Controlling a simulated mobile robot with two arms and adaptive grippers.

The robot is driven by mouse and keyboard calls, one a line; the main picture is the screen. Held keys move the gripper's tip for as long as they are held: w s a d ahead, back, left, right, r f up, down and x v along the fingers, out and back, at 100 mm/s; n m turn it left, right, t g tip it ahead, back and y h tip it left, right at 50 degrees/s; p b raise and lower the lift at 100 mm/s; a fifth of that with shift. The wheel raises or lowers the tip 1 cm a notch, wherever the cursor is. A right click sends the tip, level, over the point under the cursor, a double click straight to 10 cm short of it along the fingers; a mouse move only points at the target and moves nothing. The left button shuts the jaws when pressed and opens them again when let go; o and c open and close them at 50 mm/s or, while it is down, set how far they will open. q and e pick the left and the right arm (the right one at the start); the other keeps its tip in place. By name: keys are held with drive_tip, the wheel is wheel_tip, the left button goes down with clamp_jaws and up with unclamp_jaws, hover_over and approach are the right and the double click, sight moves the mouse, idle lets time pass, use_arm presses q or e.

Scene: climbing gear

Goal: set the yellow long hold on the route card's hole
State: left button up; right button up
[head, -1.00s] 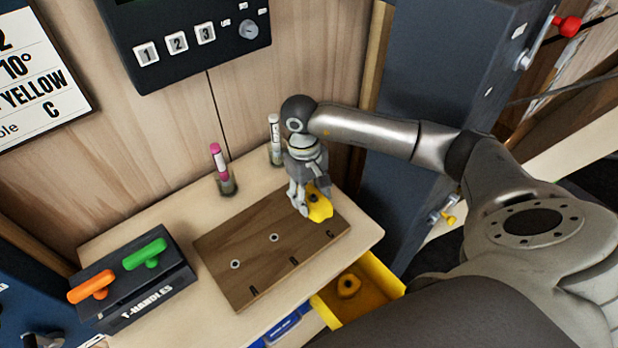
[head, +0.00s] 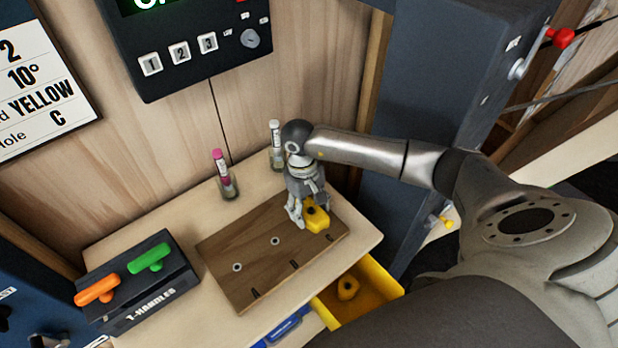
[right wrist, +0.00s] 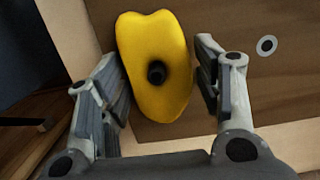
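The yellow long hold (head: 318,218) is at the right end of the brown wooden board (head: 240,262), by the end hole of the row, which it hides. In the right wrist view the hold (right wrist: 150,100) shows its dark bolt hole. My right gripper (right wrist: 160,75) has a finger on each side of the hold; a narrow gap shows on the right, and the left finger is close to its edge. In the head view the right gripper (head: 308,208) is just above the board. The route card (head: 42,85) reads YELLOW and C. My left gripper is not in view.
The T-handles box (head: 150,300) is at the left. Two marker-like tubes stand behind the board, the pink-capped one (head: 222,172) at left. A grey post (head: 440,90) rises at right.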

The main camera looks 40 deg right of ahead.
sight(306, 206)
drive_tip(key=shift+o, duration=0.6)
drive_tip(key=shift+r, duration=0.15)
drive_tip(key=r+p, duration=0.1)
drive_tip(key=r, duration=0.4)
drive_tip(key=w+r+p, duration=0.1)
drive_tip(key=r, duration=0.1)
drive_tip(key=shift+r+p, duration=0.25)
drive_tip(key=shift+p, duration=0.1)
